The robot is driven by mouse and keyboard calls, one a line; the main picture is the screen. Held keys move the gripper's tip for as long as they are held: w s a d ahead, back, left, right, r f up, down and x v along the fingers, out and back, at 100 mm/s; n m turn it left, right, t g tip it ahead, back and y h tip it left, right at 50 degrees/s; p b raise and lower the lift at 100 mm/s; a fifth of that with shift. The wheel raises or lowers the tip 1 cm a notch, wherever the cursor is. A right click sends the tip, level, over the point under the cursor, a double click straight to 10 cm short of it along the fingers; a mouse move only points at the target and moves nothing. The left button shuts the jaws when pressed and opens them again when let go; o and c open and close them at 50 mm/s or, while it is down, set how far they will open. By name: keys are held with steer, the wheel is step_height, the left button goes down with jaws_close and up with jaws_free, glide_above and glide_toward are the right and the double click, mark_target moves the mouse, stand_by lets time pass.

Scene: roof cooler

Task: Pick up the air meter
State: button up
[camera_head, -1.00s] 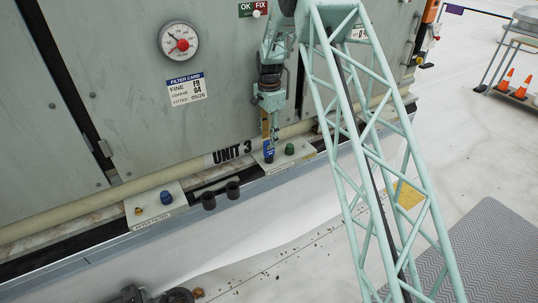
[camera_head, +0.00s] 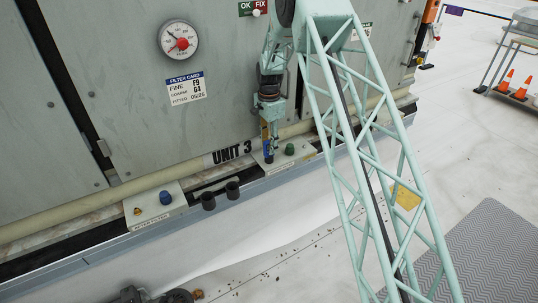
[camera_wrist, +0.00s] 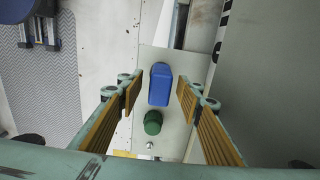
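A blue upright block with a rounded top (camera_wrist: 160,85), the likely air meter, stands on a pale plate (camera_wrist: 172,60) in the wrist view. My gripper (camera_wrist: 157,88) is open, with its ribbed tan finger pads to the left and right of the blue block and a gap on each side.
A green knob (camera_wrist: 153,122) sits close to the blue block on the same plate; it also shows in the head view (camera_head: 290,149). Left along the ledge are two dark cups (camera_head: 220,196) and a plate with a blue knob (camera_head: 166,198). A gauge (camera_head: 179,40) is on the panel behind.

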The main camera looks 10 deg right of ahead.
mark_target(268, 159)
steer(key=shift+f+b, duration=0.3)
steer(key=shift+f, duration=1.25)
steer(key=c, duration=1.1)
